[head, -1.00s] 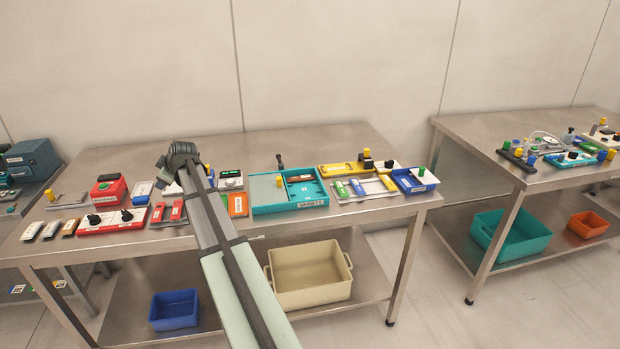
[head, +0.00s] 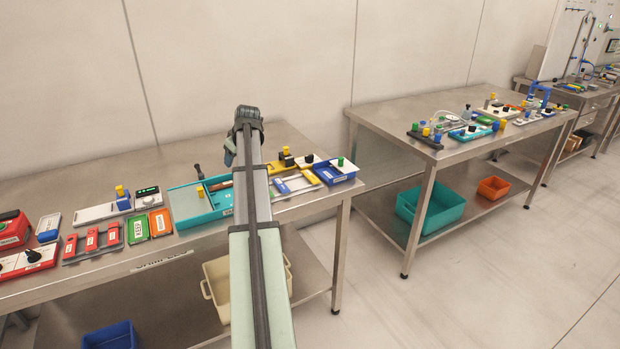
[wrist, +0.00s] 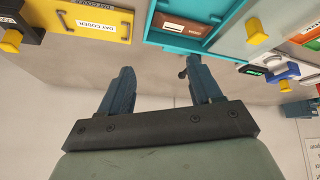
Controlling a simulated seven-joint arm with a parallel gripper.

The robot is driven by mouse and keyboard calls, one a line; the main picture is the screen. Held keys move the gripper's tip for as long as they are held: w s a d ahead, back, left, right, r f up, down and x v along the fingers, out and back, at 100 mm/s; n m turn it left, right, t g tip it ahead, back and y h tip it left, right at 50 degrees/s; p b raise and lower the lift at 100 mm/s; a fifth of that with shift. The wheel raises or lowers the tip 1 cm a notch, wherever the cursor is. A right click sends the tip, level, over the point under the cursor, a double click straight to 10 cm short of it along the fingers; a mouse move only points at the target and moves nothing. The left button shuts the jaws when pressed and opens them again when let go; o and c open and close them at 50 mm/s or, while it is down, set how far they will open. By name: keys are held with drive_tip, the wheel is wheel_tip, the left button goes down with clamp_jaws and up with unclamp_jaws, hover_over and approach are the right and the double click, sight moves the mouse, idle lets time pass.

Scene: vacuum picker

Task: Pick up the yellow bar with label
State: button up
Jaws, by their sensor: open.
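A yellow bar (head: 275,168) lies at the back of the near table, right of my arm in the head view and partly hidden by it. In the wrist view a yellow plate with a white label (wrist: 88,22) shows at the upper left, and it looks like the same bar. My gripper (wrist: 160,75) is open and empty, with its two blue-grey fingers apart. The plate is beyond the fingertips and up to the left, not between them. In the head view the fingers are mostly hidden behind my wrist.
A teal tray (head: 190,217) is left of my arm and a blue box (head: 347,177) stands at the table's right end. Red, green and orange pieces crowd the left. A second table (head: 385,110) stands to the right, with a floor gap between.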

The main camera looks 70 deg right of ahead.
drive_tip(key=s+d+r+m+g, duration=0.1)
drive_tip(key=s+d, duration=0.2)
drive_tip(key=s, duration=0.4)
drive_tip(key=s+d+m, duration=0.1)
drive_tip(key=s+d, duration=0.2)
drive_tip(key=s, duration=0.3)
drive_tip(key=m+g, duration=0.1)
drive_tip(key=m, duration=0.2)
approach(313, 177)
drive_tip(key=shift+x, duration=4)
drive_tip(key=c, duration=1.1)
drive_tip(key=shift+r, duration=0.15)
